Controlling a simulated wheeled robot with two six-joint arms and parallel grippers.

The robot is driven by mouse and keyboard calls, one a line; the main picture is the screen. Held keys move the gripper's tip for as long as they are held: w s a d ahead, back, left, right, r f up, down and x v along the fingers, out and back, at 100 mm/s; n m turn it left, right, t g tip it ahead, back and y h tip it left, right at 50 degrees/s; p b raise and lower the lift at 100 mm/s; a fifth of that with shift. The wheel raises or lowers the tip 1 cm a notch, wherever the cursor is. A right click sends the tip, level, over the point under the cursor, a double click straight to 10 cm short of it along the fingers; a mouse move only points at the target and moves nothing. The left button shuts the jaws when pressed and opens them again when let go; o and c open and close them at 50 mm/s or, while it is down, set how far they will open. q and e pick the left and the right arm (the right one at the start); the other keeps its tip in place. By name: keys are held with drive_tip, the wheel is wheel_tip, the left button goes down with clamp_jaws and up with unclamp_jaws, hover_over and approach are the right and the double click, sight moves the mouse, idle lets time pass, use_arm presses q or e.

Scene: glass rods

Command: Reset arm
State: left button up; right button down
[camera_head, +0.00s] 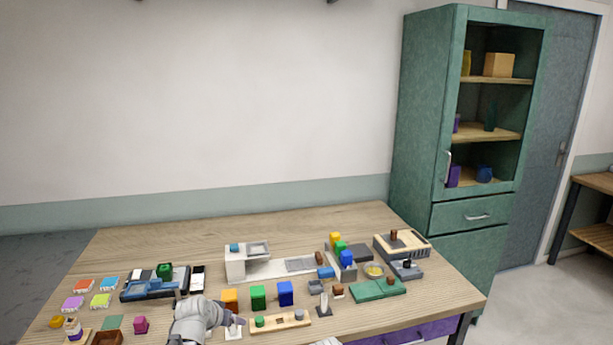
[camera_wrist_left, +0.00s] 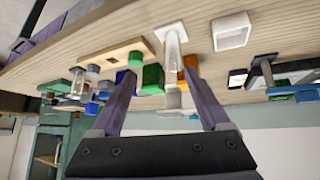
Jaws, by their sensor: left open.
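My left gripper (camera_head: 238,321) is low over the front of the wooden table (camera_head: 150,240) in the head view. In the left wrist view my left gripper (camera_wrist_left: 160,80) has its two dark fingers spread apart with nothing held between them. A clear glass rod (camera_wrist_left: 172,48) stands on a white square base beyond the fingers. In the head view that white base (camera_head: 233,332) shows beside the gripper, partly covered by it. Another clear rod (camera_wrist_left: 78,82) stands farther left in the wrist view; in the head view a rod (camera_head: 323,303) stands on a small base.
Orange, green and blue blocks (camera_head: 258,296) stand just behind the gripper. A wooden strip with pegs (camera_head: 282,322) lies to its right. A blue device (camera_head: 150,288) is on the left. A green cabinet (camera_head: 420,110) stands behind right. The table's back is clear.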

use_arm(q)
drive_tip(key=s+d+f+m+g+y+b, duration=0.1)
drive_tip(key=s+d+f+g, duration=0.1)
drive_tip(key=s+d, duration=0.3)
drive_tip(key=s+d+f+g+y+b, duration=0.1)
drive_tip(key=s+d+f+g, duration=0.2)
drive_tip(key=s, duration=0.8)
drive_tip(key=s+d+f+m+g+y+b, duration=0.1)
drive_tip(key=s+d+f+g, duration=0.2)
drive_tip(key=s+d, duration=0.5)
drive_tip(key=shift+s+f+m, duration=0.3)
drive_tip(key=shift+s+f, duration=0.2)
drive_tip(key=shift+s, duration=0.05)
